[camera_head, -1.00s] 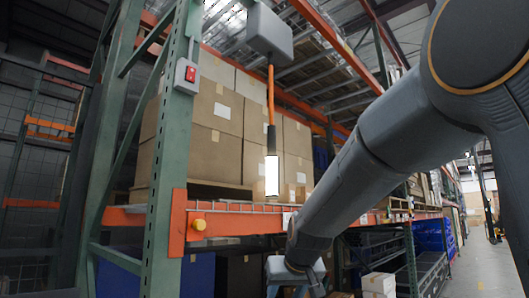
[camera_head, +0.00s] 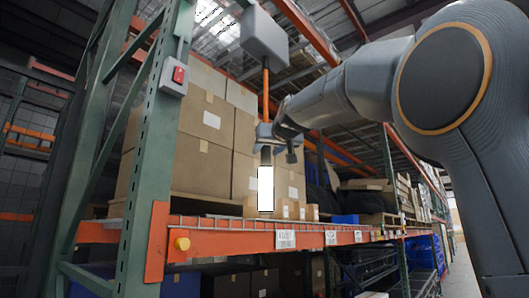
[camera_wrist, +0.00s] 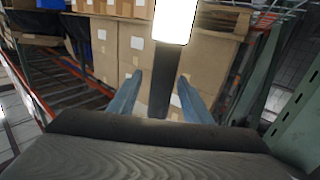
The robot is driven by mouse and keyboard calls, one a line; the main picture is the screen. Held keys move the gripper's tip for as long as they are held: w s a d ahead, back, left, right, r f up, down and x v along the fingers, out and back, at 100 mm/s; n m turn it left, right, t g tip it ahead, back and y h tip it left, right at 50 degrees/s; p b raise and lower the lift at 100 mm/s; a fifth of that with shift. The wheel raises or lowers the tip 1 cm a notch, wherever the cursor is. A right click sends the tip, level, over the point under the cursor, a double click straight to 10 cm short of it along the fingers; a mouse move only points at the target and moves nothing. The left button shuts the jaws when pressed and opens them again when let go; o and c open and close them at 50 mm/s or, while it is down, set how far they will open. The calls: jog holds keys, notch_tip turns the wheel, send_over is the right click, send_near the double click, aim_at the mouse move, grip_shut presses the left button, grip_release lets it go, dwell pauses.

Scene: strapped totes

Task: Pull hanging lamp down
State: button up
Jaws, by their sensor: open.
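The hanging lamp has a grey box (camera_head: 266,37) at the top, an orange cord (camera_head: 265,92) and a bright white tube (camera_head: 265,188) below a dark handle. It hangs upright in front of the shelf's boxes. My gripper (camera_head: 277,140) is at the dark handle, just above the tube, and hides part of it. In the wrist view the dark handle (camera_wrist: 163,70) shows between the two spread fingers of my gripper (camera_wrist: 158,78), with gaps on both sides. The glowing tube (camera_wrist: 176,18) is cut by the top edge.
Cardboard boxes (camera_head: 208,125) stand on the rack shelf behind the lamp. An orange beam (camera_head: 215,238) runs along the shelf front. A green upright (camera_head: 155,150) with a red switch box (camera_head: 174,76) stands left of the lamp. An aisle lies at the far right.

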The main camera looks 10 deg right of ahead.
jog(key=w, duration=0.1)
jog(key=w+p, duration=0.1)
jog(key=w, duration=0.1)
jog(key=shift+w+a, duration=0.25)
jog(key=shift+a, duration=0.05)
jog(key=shift+w+p, duration=0.3)
jog(key=shift+w, duration=0.2)
jog(key=shift+d+f, duration=0.1)
grip_shut()
